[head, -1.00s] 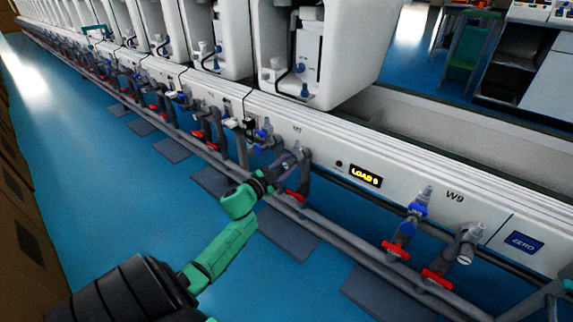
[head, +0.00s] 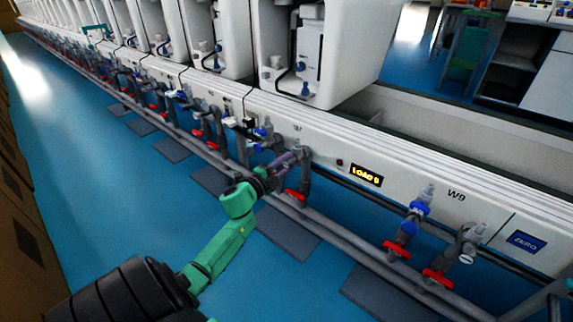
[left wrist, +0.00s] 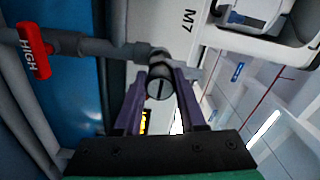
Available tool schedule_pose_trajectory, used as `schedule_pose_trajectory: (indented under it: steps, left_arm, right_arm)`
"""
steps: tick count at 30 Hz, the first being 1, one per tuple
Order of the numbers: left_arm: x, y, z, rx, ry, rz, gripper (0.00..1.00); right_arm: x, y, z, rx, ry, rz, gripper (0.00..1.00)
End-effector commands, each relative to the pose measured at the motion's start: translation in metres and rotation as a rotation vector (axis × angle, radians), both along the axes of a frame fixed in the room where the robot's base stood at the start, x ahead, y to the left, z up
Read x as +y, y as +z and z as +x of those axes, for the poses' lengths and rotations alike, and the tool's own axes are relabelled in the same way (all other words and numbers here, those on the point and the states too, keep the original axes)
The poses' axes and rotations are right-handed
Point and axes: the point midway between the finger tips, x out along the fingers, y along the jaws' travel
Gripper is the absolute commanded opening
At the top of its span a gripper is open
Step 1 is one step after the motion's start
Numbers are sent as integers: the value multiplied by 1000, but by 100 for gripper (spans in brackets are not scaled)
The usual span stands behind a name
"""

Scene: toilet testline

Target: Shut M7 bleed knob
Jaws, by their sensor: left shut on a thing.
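The M7 bleed knob (left wrist: 160,88) is a grey round knob with a dark slot across its face, on a grey pipe fitting below the M7 label (left wrist: 188,18). My left gripper (left wrist: 160,84) has its two purple fingers on either side of the knob and is shut on it. In the head view, my left gripper (head: 288,158) reaches the M7 pipework from the left, and its fingers partly hide the knob there. My right gripper is in neither view.
A red HIGH handle (left wrist: 33,50) sits on the pipe beside the knob. To the right are a lit display (head: 366,175), a blue valve (head: 418,208) and red handles (head: 396,249) under W9. Long grey pipes run along the front. Blue floor (head: 130,190) is open at left.

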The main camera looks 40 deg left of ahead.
Motion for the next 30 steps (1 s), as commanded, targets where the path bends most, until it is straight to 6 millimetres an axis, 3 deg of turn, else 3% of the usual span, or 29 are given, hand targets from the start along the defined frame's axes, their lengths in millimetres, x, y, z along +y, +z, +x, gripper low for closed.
schedule_pose_trajectory:
  steps: [11,12,13,14,24,30]
  left_arm:
    - [-1,-2,0,4,-2,5,0]
    - [-1,-2,0,4,-2,5,55]
    - [-1,-2,0,4,-2,5,67]
    - [-1,-2,0,4,-2,4,70]
    - [0,0,-3,2,0,3,70]
    - [-1,2,-36,6,0,1,70]
  right_arm:
    - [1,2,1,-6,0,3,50]
    - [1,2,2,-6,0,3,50]
    - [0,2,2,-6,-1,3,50]
    - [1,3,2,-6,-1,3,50]
    - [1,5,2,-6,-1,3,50]
    - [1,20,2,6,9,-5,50]
